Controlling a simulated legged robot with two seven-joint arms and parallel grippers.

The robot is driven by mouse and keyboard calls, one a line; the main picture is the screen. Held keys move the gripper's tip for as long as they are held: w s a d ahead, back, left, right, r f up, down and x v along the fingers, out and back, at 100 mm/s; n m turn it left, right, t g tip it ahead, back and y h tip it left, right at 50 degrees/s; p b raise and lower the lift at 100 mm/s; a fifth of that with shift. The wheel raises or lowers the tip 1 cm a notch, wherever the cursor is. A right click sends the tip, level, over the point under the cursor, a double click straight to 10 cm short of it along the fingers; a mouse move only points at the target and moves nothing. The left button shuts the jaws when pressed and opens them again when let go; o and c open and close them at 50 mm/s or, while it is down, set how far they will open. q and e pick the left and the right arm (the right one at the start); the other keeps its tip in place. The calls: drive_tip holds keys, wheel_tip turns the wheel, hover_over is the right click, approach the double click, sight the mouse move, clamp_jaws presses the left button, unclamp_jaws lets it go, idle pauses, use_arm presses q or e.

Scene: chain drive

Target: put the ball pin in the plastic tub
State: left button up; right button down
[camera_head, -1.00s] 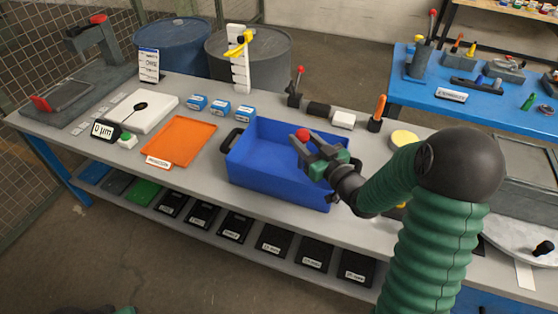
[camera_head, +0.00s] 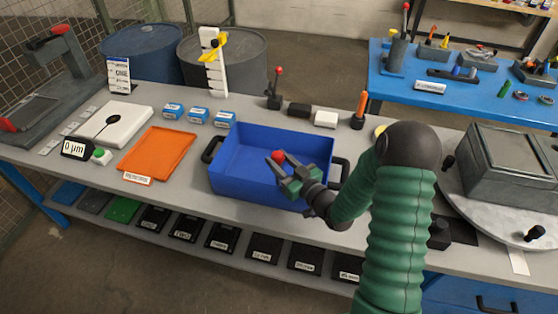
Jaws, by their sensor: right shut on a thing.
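The blue plastic tub (camera_head: 240,181) stands on the grey workbench, open at the top, with dark handles at its ends. My right gripper (camera_head: 281,163) is over the tub's inside, coming in from the right, and is shut on the ball pin. The pin's red ball (camera_head: 278,156) shows at the fingertips; the rest of the pin is hidden by the fingers. I cannot tell whether the pin touches the tub floor. My left gripper is not in view.
Left of the tub lie an orange tray (camera_head: 157,155) and several small blue boxes (camera_head: 198,115). Behind it stand a red-knobbed lever (camera_head: 275,91), a white block (camera_head: 326,119) and an orange-handled tool (camera_head: 361,108). A grey box on a round plate (camera_head: 500,205) sits right.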

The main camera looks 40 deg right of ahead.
drive_tip(key=shift+s+f, duration=0.15)
drive_tip(key=shift+f, duration=0.05)
drive_tip(key=shift+f+b, duration=0.45)
drive_tip(key=shift+b, duration=0.15)
drive_tip(key=c, duration=1)
unclamp_jaws()
drive_tip(key=shift+o, duration=0.2)
drive_tip(key=shift+r, duration=0.1)
